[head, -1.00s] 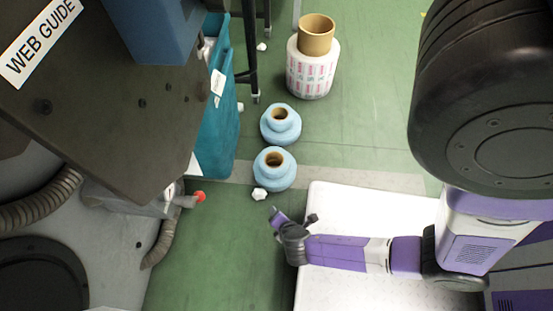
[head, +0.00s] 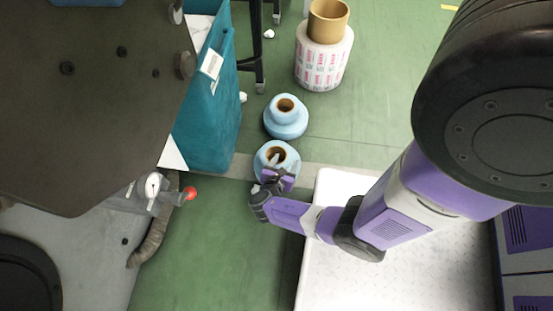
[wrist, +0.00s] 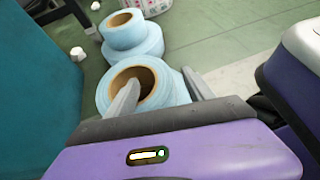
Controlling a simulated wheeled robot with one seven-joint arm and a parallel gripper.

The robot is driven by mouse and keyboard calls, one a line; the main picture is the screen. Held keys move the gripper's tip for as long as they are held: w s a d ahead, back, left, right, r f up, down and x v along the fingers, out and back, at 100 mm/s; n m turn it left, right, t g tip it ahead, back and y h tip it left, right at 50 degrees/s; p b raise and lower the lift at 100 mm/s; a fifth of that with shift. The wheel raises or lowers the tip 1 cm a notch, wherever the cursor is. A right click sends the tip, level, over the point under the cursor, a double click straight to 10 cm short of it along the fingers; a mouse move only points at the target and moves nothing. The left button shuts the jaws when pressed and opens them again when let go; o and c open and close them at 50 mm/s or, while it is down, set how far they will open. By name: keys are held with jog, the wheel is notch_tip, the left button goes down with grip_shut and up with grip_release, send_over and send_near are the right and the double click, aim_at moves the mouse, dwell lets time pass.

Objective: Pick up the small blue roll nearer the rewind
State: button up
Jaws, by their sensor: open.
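Two blue rolls with brown cores stand on the green floor, one behind the other. The nearer blue roll (head: 266,160) is partly covered by my gripper (head: 274,168) in the head view. In the wrist view, my gripper (wrist: 160,92) is open over this nearer roll (wrist: 170,78). One finger overlaps its core opening and the other is by its right side; I cannot tell whether they touch. The farther blue roll (head: 286,124) stands just behind, also in the wrist view (wrist: 122,30).
A white printed roll with a brown core (head: 322,66) stands farther back. A teal bin (head: 212,120) and a dark machine panel (head: 95,110) with a red knob (head: 190,193) are on the left. A white platform (head: 335,275) lies at front right. Small white scraps lie about.

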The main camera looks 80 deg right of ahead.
aim_at(287, 159)
jog(key=shift+b+x, duration=0.5)
jog(key=shift+x, duration=1)
jog(key=shift+c, duration=0.2)
grip_shut()
